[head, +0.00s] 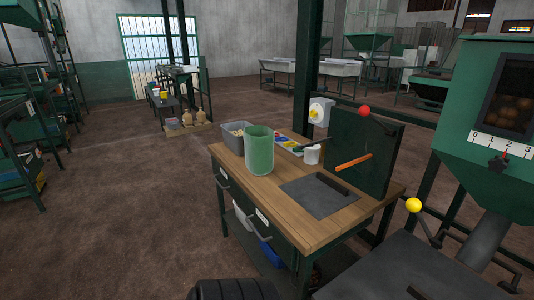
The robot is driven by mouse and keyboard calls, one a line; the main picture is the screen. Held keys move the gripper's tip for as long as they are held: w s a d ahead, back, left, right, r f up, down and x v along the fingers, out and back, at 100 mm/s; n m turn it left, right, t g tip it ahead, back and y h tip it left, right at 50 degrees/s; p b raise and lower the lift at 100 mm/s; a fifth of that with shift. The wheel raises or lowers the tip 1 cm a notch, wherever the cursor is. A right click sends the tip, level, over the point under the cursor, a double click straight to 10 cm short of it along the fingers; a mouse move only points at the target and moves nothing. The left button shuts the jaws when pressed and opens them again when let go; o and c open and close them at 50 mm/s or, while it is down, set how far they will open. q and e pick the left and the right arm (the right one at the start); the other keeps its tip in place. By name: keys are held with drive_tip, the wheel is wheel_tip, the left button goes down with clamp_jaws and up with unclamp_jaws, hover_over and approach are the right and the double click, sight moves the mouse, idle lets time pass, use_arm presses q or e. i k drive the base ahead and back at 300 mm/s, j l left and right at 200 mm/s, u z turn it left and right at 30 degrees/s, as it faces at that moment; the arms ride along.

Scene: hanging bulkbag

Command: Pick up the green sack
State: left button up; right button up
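A green, upright, round-sided container (259,153) stands on the wooden workbench (320,228) near its back left. It looks open at the top, and its inside is mostly hidden. It is the only green sack-like thing I can make out, but I cannot tell whether it is cloth or rigid. Neither of my grippers shows in the head view. Nothing is seen touching the container.
A grey bin (232,138) stands close behind the container. A white cup (312,154), a dark mat (318,191) and an upright dark panel (364,152) are to its right. A green hopper machine (490,130) stands at right. Brown floor (120,220) is open at left.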

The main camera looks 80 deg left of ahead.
sight(259, 140)
drive_tip(key=u, duration=2.45)
drive_tip(key=i+j+z, duration=0.1)
drive_tip(key=z, duration=0.35)
drive_tip(key=j+z, duration=0.1)
drive_tip(key=z, duration=0.3)
drive_tip(key=i+j+z, duration=0.1)
drive_tip(key=z, duration=0.35)
drive_tip(key=j+z, duration=0.25)
drive_tip(key=z, duration=0.2)
